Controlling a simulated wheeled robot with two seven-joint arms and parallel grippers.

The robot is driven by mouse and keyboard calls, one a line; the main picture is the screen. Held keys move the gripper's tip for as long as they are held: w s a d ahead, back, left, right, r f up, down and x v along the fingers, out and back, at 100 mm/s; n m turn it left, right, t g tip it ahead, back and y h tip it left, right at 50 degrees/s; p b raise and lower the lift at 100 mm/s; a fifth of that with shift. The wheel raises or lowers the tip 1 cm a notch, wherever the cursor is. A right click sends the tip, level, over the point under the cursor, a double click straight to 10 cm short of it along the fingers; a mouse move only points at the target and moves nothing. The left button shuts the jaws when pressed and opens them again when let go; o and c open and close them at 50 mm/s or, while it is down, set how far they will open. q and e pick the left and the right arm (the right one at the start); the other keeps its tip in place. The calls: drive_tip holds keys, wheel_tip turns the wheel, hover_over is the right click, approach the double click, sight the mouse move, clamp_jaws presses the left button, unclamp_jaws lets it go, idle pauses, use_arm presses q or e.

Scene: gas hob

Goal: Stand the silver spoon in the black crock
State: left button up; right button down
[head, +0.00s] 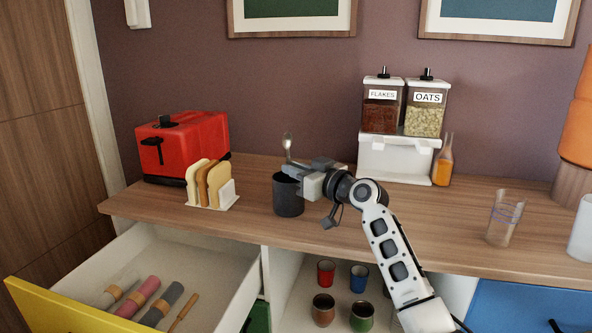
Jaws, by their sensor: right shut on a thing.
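The silver spoon (288,143) stands roughly upright with its bowl end up. My right gripper (291,168) is shut on the spoon, just above the rim of the black crock (288,198). The crock stands upright on the wooden counter. The lower part of the spoon is hidden by the gripper and crock, so I cannot tell how far down inside it reaches. My left gripper is not in view.
A toast rack (212,204) and red toaster (185,146) stand left of the crock. Dispensers (403,155) and an oil bottle (443,165) stand behind my right arm. A clear glass (503,218) is at right. An open drawer (215,310) juts out below the counter.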

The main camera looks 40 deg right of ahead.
drive_tip(key=c, duration=1.4)
unclamp_jaws()
drive_tip(key=shift+o, duration=0.2)
use_arm(q)
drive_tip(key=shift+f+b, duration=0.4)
drive_tip(key=shift+b, duration=0.65)
use_arm(e)
drive_tip(key=s+d, duration=0.3)
drive_tip(key=s, duration=1.2)
drive_tip(key=shift+s, duration=0.35)
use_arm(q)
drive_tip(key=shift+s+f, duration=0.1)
